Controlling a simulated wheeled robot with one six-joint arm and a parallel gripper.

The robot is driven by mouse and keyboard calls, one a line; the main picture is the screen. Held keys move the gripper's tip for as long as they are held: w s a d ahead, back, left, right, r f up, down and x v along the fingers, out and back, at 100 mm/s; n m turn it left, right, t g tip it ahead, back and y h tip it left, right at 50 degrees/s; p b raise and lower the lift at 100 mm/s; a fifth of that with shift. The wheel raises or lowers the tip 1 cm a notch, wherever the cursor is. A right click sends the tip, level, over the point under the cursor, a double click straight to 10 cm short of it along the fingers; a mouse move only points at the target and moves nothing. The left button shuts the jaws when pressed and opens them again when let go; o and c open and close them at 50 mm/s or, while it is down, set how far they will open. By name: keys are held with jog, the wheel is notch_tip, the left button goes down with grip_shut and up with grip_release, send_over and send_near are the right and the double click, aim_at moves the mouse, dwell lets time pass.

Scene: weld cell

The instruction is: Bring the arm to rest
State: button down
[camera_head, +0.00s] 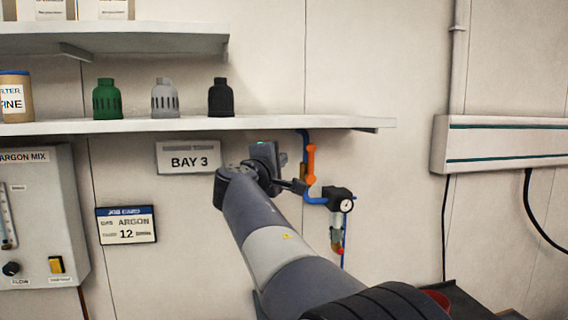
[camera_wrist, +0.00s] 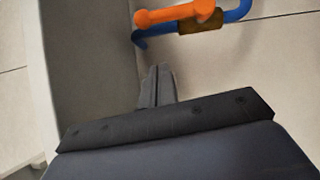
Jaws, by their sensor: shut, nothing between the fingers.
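My arm reaches up from the lower right in the head view, to a spot just below the lower shelf. My gripper (camera_head: 297,186) is at its end, partly hidden by the wrist. In the wrist view my gripper (camera_wrist: 158,72) has its two fingers together with nothing between them. An orange valve handle (camera_head: 310,164) on a blue pipe (camera_head: 307,190) is close to the fingers in the head view. In the wrist view the orange handle (camera_wrist: 175,14) lies beyond the fingertips, with a visible gap.
The lower shelf (camera_head: 365,122) overhangs my wrist and holds green, grey and black caps. A pressure gauge (camera_head: 341,200) hangs right of the gripper. A BAY 3 sign (camera_head: 188,157), a job card (camera_head: 126,225) and an argon panel (camera_head: 45,220) are left.

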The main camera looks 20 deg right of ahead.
jog(key=b+v, duration=0.2)
jog(key=v, duration=0.6)
jog(key=shift+s+d+r, duration=0.2)
jog(key=shift+s+d, duration=0.05)
jog(key=shift+s, duration=0.05)
jog(key=shift+w+d, duration=0.1)
